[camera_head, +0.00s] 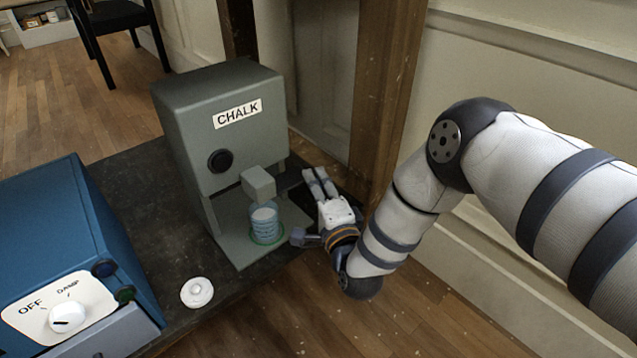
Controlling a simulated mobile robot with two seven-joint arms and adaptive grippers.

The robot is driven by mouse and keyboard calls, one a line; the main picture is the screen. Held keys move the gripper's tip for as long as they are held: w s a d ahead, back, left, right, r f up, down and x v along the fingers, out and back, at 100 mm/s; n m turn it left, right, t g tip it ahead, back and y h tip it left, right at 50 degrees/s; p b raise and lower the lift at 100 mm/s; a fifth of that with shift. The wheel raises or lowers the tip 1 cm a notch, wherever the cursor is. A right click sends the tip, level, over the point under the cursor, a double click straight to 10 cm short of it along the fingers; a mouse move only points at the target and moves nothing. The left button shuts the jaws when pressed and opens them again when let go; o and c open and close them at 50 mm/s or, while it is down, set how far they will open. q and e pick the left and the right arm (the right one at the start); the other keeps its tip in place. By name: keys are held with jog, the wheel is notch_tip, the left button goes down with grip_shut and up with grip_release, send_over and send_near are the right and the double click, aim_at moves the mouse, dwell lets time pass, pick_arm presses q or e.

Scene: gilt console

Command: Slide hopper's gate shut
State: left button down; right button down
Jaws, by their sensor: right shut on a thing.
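The grey hopper (190,118) with the CHALK label stands upright on a dark tabletop. A block-shaped spout (258,184) juts from its front, above a clear bluish cup (265,222) with pale stuff in it. The cup stands on the hopper's base inside a green ring. My right gripper (319,181) is low beside the hopper's right side, apart from the cup, with its fingers close together. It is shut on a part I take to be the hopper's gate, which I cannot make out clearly. How far the gate is open is hidden. My left gripper is not in view.
A blue box (60,220) with an OFF/DAMP dial (68,316) fills the left front. A round white object (197,292) lies on the dark tabletop (150,190) between it and the hopper. A wooden post (385,90) rises behind my right gripper.

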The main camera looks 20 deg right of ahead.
jog(key=a, duration=0.2)
jog(key=s+a+p, duration=0.1)
jog(key=a, duration=0.1)
jog(key=shift+s+r, duration=0.15)
jog(key=shift+s, duration=0.05)
jog(key=shift+a, duration=0.15)
jog(key=c, duration=1.4)
grip_release()
jog(key=shift+s, duration=0.45)
send_near(295, 186)
jog(key=s, duration=0.4)
jog(key=shift+s, duration=0.35)
